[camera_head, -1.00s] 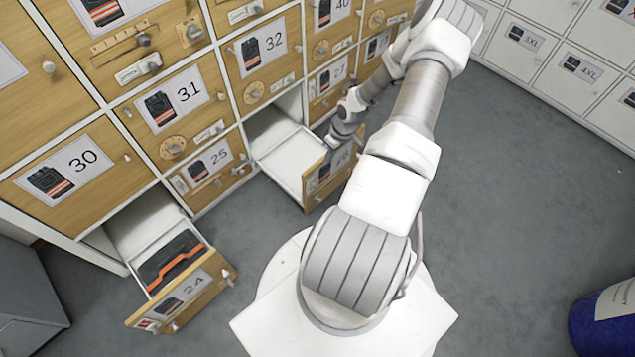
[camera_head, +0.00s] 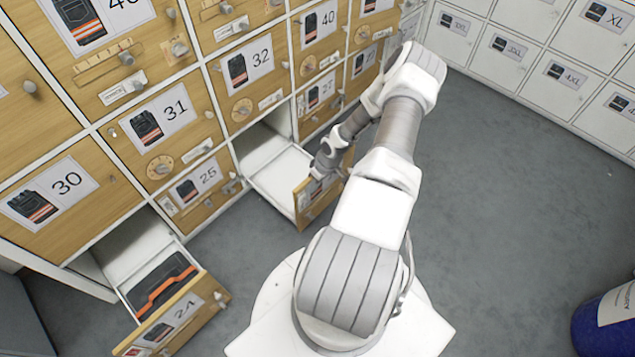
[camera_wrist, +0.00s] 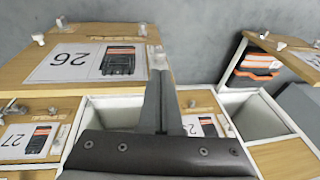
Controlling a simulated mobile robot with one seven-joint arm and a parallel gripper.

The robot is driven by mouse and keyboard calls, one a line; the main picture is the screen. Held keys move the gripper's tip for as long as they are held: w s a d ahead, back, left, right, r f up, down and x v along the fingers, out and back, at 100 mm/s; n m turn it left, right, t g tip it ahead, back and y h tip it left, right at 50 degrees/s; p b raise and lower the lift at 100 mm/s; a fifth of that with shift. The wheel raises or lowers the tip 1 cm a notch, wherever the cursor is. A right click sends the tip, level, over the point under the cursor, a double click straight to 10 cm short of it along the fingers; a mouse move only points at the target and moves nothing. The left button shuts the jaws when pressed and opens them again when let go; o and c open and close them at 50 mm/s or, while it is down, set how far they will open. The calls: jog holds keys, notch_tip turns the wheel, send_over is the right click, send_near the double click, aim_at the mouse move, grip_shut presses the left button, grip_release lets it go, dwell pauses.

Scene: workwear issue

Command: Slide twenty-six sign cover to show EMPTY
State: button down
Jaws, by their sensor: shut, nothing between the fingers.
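Drawer 26 (camera_head: 308,207) is pulled out and its white inside looks empty in the head view. Its wooden front, with the upside-down 26 label (camera_wrist: 85,62), fills the upper left of the wrist view. A small pale, translucent piece (camera_wrist: 158,58), possibly the sign cover, is at the right end of that front. I cannot read any word on it. My gripper (camera_wrist: 158,75) is shut and empty, its fingertips at the front's right end, close to this piece; I cannot tell whether they touch. In the head view my arm partly hides the drawer front.
Open drawer 24 (camera_head: 172,322), at lower left, holds a dark item with an orange stripe; it also shows at right in the wrist view (camera_wrist: 285,62). Closed drawer 25 (camera_head: 198,183) lies between. Grey floor is clear on the right, with a blue drum (camera_head: 605,322) at the corner.

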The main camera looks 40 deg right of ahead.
aim_at(307, 201)
jog(key=b+x, duration=0.2)
jog(key=x, duration=0.5)
jog(key=shift+w+f, duration=0.1)
jog(key=shift+f, duration=0.1)
jog(key=shift+f, duration=0.1)
